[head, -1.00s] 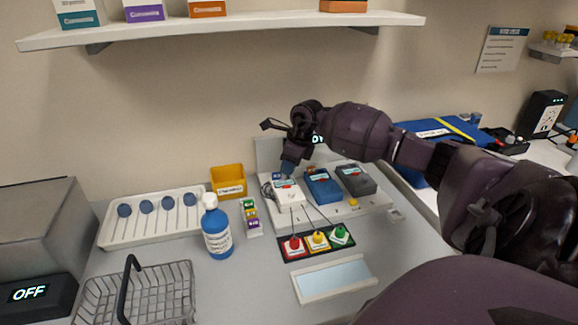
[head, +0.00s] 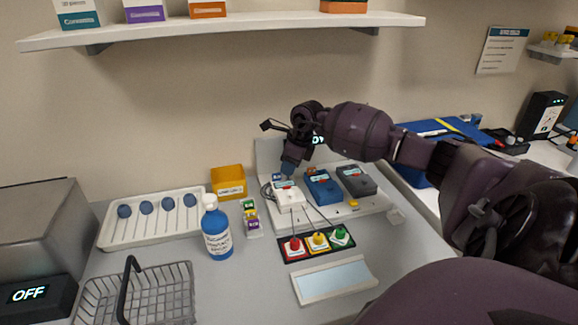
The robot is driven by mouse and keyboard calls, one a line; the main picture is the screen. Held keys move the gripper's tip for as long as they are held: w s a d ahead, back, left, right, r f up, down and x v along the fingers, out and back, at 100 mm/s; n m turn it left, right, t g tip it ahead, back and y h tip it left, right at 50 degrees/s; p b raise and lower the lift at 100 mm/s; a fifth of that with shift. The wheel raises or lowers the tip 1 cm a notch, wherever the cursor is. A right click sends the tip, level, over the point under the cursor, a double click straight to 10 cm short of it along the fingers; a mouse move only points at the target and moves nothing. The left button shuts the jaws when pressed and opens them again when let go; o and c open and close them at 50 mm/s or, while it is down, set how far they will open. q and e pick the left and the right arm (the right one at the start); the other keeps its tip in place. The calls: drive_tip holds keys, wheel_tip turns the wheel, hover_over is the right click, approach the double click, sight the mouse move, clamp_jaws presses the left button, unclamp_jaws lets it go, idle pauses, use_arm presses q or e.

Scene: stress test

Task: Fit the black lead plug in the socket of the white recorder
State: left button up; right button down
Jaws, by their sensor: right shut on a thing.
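The white recorder (head: 289,198) stands on a white board (head: 350,210) at the back of the bench, left of a blue recorder (head: 323,189) and a dark grey one (head: 357,181). My right gripper (head: 288,174) points down at the rear edge of the white recorder, its fingers close together. The plug and the recorder's socket are hidden or too small to make out there. A dark cable (head: 266,191) loops at the recorder's left side. My left gripper is not in view.
Red, yellow and green buttons (head: 318,241) sit in front of the recorders. A blue bottle (head: 217,236), a yellow bin (head: 228,183) and a wire basket (head: 135,294) stand to the left. A shelf (head: 230,30) runs above. My right arm spans the right side.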

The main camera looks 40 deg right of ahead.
drive_tip(key=c, duration=1.4)
unclamp_jaws()
drive_tip(key=shift+o, duration=0.2)
drive_tip(key=shift+r, duration=0.15)
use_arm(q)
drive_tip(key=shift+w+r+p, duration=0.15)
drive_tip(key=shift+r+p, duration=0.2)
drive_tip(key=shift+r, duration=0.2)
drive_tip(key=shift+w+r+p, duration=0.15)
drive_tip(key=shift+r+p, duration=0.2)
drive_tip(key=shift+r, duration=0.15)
use_arm(e)
drive_tip(key=shift+r, duration=1.9)
drive_tip(key=o, duration=0.6)
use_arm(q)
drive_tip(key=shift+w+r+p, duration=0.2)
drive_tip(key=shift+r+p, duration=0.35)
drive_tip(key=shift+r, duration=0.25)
use_arm(e)
drive_tip(key=shift+r, duration=1.5)
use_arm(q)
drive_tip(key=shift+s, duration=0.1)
use_arm(e)
drive_tip(key=shift+f, duration=0.1)
